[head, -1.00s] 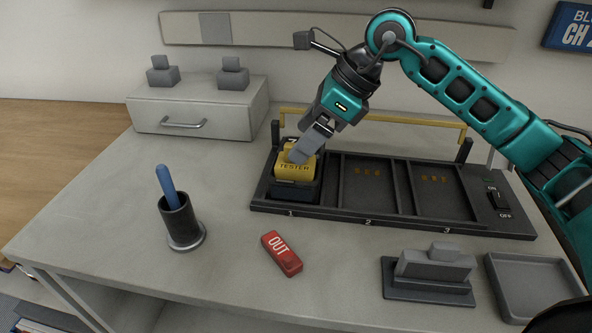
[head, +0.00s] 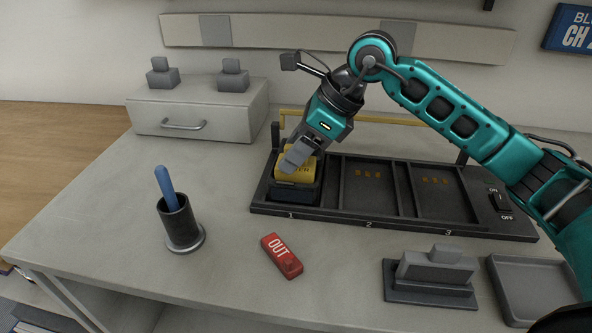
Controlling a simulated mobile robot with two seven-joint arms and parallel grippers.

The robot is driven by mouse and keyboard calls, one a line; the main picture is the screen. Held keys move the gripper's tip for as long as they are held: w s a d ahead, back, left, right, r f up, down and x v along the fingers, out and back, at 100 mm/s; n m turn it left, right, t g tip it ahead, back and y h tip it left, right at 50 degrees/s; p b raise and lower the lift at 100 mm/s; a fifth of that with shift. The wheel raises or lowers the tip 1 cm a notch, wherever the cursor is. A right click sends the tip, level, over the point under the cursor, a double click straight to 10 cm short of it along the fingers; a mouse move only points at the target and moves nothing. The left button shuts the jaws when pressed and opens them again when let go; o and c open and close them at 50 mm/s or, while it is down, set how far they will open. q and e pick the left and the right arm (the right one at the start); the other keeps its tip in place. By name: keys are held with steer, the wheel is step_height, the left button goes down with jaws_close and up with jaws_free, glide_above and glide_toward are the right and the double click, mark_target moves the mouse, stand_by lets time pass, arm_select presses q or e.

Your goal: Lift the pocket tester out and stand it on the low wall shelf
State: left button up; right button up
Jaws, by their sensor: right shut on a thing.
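The yellow pocket tester (head: 298,174) stands in the dark holder in bay 1 of the black rack (head: 330,220). My right gripper (head: 293,161) is shut on the tester from above, and its fingers hide part of the lettering. The tester's lower part is hidden in the holder. A long pale strip (head: 360,34) with a grey patch runs along the back wall; I cannot tell for sure that it is the low wall shelf. My left gripper is not in view.
Bays 2 and 3 are empty. A yellow bar (head: 395,122) spans behind the rack. A red OUT tag (head: 281,256), a dark cup (head: 179,222) with a blue-handled tool, a grey block (head: 434,268) and a tray (head: 535,290) stand in front. A drawer box (head: 200,112) stands back left.

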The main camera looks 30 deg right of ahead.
jaws_close()
steer(key=shift+r, duration=0.1)
